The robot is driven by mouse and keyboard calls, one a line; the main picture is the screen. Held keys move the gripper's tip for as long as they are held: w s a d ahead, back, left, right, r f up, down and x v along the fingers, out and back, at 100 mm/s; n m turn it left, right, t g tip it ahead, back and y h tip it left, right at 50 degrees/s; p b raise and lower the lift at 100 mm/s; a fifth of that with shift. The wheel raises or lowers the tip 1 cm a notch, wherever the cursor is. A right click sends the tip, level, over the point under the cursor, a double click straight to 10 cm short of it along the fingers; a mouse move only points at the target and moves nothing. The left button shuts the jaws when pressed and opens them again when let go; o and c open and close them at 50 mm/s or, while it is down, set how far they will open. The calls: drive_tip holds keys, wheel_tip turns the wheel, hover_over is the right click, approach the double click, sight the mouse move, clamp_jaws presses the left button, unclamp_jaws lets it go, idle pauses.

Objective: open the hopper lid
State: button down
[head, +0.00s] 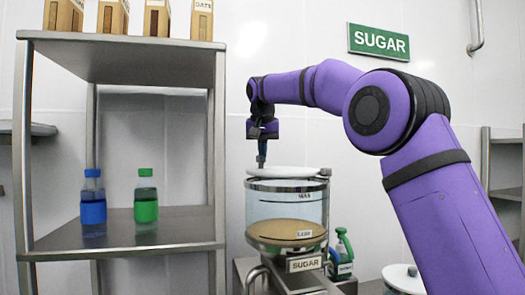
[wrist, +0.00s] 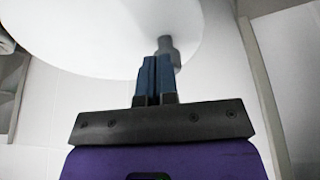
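The sugar hopper (head: 300,212) is a clear cylinder with tan sugar in its lower part, standing in the middle of the head view. Its round white lid (head: 290,172) lies across the top and looks closed. In the wrist view the lid (wrist: 95,35) fills the upper left, with a small grey knob (wrist: 167,47) on it. My gripper (head: 262,150) points down just above the left part of the lid. In the wrist view its blue fingers (wrist: 157,70) are nearly together, and the knob shows just beyond their tips, slightly right. I see nothing between the fingers; contact is unclear.
A steel shelf (head: 150,232) at the left holds a blue bottle (head: 93,208) and a green bottle (head: 146,205), with cartons (head: 113,15) on top. A green spray bottle (head: 344,250) stands right of the hopper. A SUGAR sign (head: 378,42) hangs on the wall.

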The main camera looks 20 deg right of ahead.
drive_tip(key=shift+w+d+f+m+h, duration=0.1)
drive_tip(key=shift+w+d+m+h, duration=0.05)
drive_tip(key=shift+w+d+m, duration=0.4)
drive_tip(key=shift+w+d+r+m+h, duration=0.1)
drive_tip(key=shift+w+d+m+h, duration=0.2)
drive_tip(key=shift+w, duration=0.45)
drive_tip(key=shift+w+d+f+m+h, duration=0.1)
drive_tip(key=shift+w+d+m, duration=0.3)
drive_tip(key=shift+w+m, duration=0.2)
